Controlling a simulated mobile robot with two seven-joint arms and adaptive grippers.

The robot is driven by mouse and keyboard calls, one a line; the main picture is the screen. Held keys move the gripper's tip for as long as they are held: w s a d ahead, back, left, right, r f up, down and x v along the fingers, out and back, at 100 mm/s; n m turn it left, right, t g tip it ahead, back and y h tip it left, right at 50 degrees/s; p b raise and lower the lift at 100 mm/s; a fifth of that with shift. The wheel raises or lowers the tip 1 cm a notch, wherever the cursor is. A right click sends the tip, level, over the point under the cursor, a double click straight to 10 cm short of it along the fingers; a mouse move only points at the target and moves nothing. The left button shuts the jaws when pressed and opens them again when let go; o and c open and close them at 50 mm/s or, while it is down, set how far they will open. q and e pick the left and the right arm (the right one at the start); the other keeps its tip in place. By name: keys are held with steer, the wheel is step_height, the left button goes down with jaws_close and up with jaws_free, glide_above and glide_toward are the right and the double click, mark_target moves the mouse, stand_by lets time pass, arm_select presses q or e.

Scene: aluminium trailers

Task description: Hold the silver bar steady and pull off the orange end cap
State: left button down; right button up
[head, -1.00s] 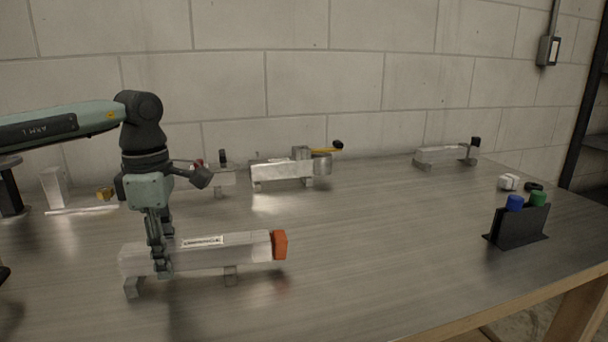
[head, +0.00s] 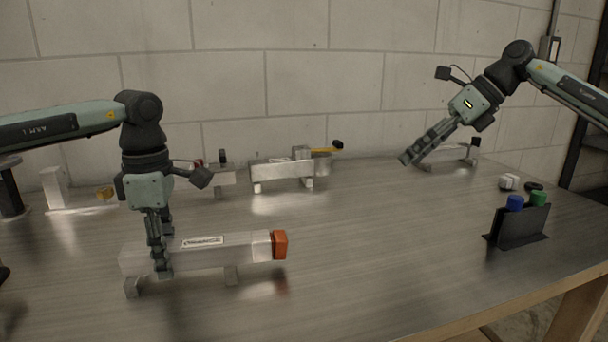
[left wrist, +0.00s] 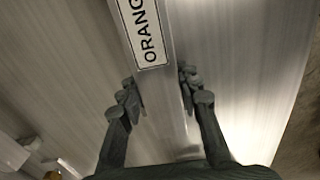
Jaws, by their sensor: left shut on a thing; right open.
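The silver bar (head: 215,255) lies on two small supports at the front left of the table, with a white label on top. The label also shows in the left wrist view, where the bar (left wrist: 160,100) runs between my fingers. The orange end cap (head: 280,244) sits on the bar's right end. My left gripper (head: 161,268) is shut on the bar near its left part, pointing down; it also shows in the left wrist view (left wrist: 160,95). My right gripper (head: 408,159) is open and empty, in the air at the back right, well away from the cap.
More silver bars stand at the back: one (head: 280,172) in the middle and one (head: 445,154) behind my right gripper. A black holder (head: 517,228) with blue and green caps (head: 538,198) stands at the right. The table between the orange cap and holder is clear.

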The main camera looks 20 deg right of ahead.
steer(key=a+n+g, duration=0.2)
steer(key=a+n, duration=0.2)
steer(key=a, duration=0.7)
steer(key=n+g+h, duration=0.2)
steer(key=n+g, duration=0.1)
steer(key=n, duration=0.4)
glide_toward(280, 235)
steer(key=shift+m+t, duration=0.3)
steer(key=x, duration=1)
steer(key=shift+s+a+f, duration=0.2)
steer(key=shift+a+f, duration=0.05)
steer(key=shift+f, duration=0.05)
steer(key=c, duration=1.2)
steer(key=shift+d, duration=0.1)
